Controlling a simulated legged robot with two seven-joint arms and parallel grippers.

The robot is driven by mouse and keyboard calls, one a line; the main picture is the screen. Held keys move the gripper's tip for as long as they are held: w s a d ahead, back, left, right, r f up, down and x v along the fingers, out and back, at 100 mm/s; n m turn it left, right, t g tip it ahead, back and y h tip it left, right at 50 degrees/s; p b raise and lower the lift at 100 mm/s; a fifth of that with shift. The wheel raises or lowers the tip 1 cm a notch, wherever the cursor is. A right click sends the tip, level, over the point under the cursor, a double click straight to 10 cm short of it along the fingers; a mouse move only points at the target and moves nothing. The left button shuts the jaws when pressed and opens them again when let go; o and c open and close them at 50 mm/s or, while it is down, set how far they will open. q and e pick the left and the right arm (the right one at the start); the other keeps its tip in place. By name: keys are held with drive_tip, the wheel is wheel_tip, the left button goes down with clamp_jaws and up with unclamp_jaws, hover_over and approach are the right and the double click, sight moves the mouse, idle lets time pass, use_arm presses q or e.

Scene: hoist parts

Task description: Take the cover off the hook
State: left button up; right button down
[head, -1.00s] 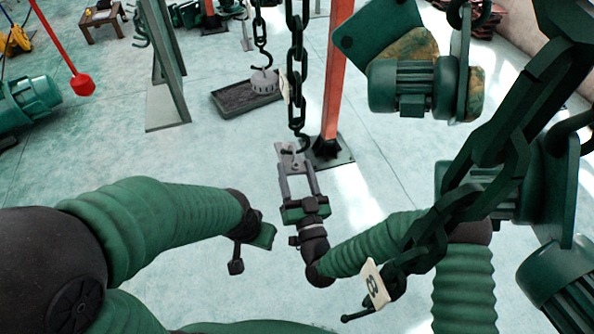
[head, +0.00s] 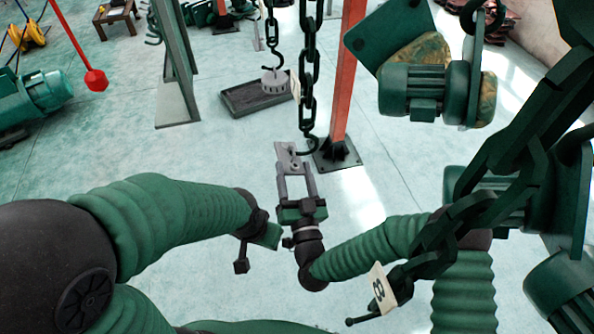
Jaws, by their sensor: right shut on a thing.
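A pale grey plate with a small hole, which looks like the cover (head: 290,157), is held at the tips of my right gripper (head: 296,174). The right gripper is shut on it, with two long grey fingers pointing away from me. The dark hook (head: 309,148) hangs at the lower end of the thick chain, just right of the plate's upper edge. I cannot tell whether plate and hook touch. My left gripper (head: 262,238) is low, left of the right gripper, holding nothing that I can see; its fingers do not show clearly.
An orange-red post (head: 345,85) on a dark base stands behind the hook. A second hook hangs above a grey weight (head: 274,80) in a dark tray (head: 240,103). Green motors (head: 412,90) and a heavy chain (head: 490,175) crowd the right. Floor left of the plate is clear.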

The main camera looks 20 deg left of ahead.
drive_tip(key=shift+a+r, duration=0.1)
drive_tip(key=shift+a, duration=0.05)
drive_tip(key=shift+s+a+r+n+y, duration=0.2)
drive_tip(key=shift+s+a, duration=0.1)
drive_tip(key=shift+a, duration=0.1)
drive_tip(key=shift+s+a+r+n+y, duration=0.1)
drive_tip(key=shift+s+a+n, duration=0.1)
drive_tip(key=shift+s+a, duration=0.15)
drive_tip(key=shift+a, duration=0.1)
